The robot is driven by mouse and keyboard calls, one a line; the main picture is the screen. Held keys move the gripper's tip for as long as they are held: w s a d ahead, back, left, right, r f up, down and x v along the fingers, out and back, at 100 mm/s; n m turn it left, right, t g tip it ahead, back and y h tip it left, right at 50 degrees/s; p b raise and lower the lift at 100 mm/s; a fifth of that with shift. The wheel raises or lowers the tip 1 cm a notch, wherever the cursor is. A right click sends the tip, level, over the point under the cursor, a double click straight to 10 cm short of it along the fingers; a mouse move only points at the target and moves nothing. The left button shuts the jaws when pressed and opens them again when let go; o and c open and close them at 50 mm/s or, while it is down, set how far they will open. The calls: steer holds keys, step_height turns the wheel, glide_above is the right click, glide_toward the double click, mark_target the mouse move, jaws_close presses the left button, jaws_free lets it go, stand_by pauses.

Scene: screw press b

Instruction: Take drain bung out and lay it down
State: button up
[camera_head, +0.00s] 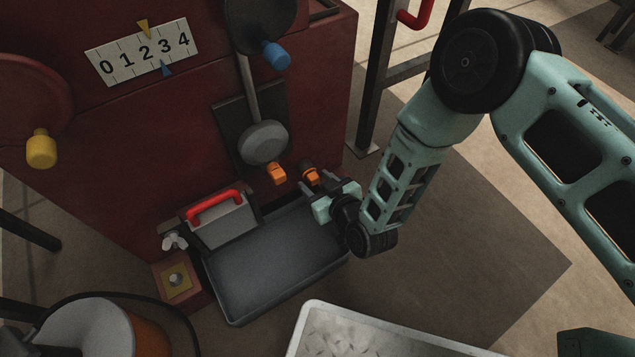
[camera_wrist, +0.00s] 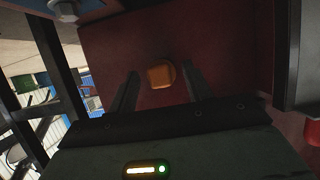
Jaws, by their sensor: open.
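The drain bung, which I take to be the orange-headed plug (camera_head: 311,176), sits in the lower part of the dark red machine face, right of the round grey weight. In the wrist view its blocky orange head (camera_wrist: 158,76) lies between and just beyond my two fingers, with a darker round edge behind it. My gripper (camera_head: 314,186) is right in front of it. The fingers (camera_wrist: 160,70) are open, one on each side, with a gap to the head. I cannot tell how far the fingertips reach along the head.
A second orange piece (camera_head: 276,173) hangs below the grey weight (camera_head: 263,143), close left of the bung. A dark grey tray (camera_head: 275,268) stands below, with a red-handled box (camera_head: 222,222) at its back. A white speckled tray (camera_head: 375,335) is nearer. Bare floor lies at right.

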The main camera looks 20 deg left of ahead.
jaws_close()
steer(key=shift+d, duration=0.1)
steer(key=shift+s+d+p, duration=0.5)
steer(key=shift+s+d, duration=0.05)
steer(key=shift+s+d, duration=0.2)
steer(key=shift+d, duration=0.1)
steer(key=shift+s+d+p, duration=0.2)
steer(key=shift+p, duration=0.1)
steer(key=shift+s+d, duration=0.1)
stand_by(0.3)
steer(key=shift+s+d+p, duration=0.45)
steer(key=shift+s+d, duration=0.15)
steer(key=shift+d, duration=0.1)
